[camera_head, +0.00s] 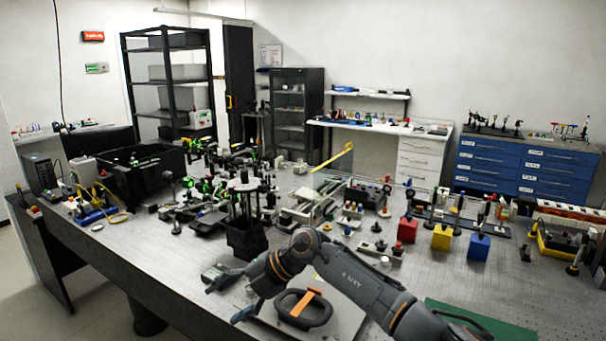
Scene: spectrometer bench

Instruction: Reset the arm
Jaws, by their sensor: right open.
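My right arm (365,290) comes in from the lower right and bends at a dark joint near the picture's middle. Its right gripper (229,298) points to the lower left over the near part of the bench (190,285). Its fingers are apart, and I see nothing held between them. A black ring-shaped thing with an orange strip (303,308) lies on a light plate just right of the gripper, apart from it. My left gripper is not in view.
A black bin (245,240) stands just behind the right gripper. Red (407,229), yellow (442,237) and blue (479,246) blocks stand to the right. Crowded optical parts fill the bench's middle. A green mat (480,325) lies at the near right. The bench's near left is clear.

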